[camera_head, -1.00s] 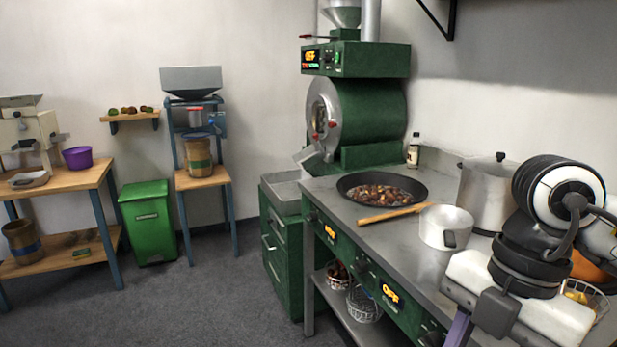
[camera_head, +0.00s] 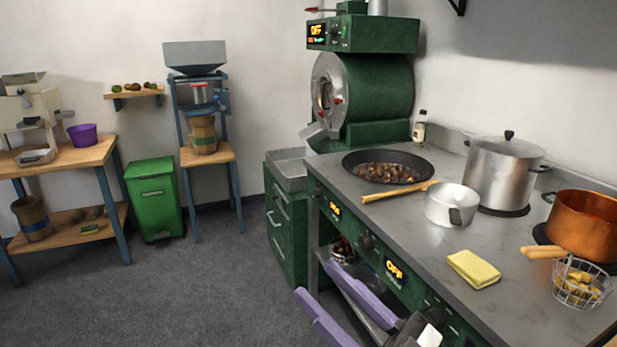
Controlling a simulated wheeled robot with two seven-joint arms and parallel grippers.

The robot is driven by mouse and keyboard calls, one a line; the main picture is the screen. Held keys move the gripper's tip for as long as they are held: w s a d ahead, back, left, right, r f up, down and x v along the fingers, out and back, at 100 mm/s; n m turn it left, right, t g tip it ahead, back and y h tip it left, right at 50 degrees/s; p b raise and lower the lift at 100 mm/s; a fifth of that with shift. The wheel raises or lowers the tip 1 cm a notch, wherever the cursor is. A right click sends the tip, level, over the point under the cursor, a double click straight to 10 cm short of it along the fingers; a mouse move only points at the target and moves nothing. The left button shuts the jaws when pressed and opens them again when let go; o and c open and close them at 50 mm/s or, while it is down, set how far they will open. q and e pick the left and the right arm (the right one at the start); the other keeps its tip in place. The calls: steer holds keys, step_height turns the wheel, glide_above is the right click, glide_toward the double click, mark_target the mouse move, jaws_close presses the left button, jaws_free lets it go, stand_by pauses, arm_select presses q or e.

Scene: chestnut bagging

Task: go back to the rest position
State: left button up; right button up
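My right gripper (camera_head: 316,281) shows at the bottom of the head view, low in front of the green counter's front face. Its two long purple fingers point up and to the left and are spread apart, with nothing seen between them. The rest of my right arm is mostly cut off by the lower edge. My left gripper is not in view.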

steer(key=w+d+f+m+t+h, duration=0.1)
steer(key=d+f+m+h, duration=0.2)
steer(key=f+h, duration=0.25)
steer(key=w+d+f+m+t+h, duration=0.1)
steer(key=d+f+m+t+h, duration=0.2)
steer(key=f, duration=0.4)
steer(key=s+d+f+m+g+h, duration=0.1)
steer(key=s+d+f+g+h, duration=0.1)
steer(key=s+f, duration=0.3)
steer(key=s+d+f+m+g+h, duration=0.1)
steer(key=s+f, duration=0.5)
steer(key=f, duration=0.7)
steer(key=s+d+f+m+g+h, duration=0.1)
steer(key=s+d+f+g+h, duration=0.3)
steer(key=f, duration=0.5)
steer(key=s+g, duration=0.2)
steer(key=g, duration=0.1)
steer(key=shift+s+f+m, duration=0.25)
steer(key=shift+m, duration=0.05)
steer(key=shift+c, duration=1)
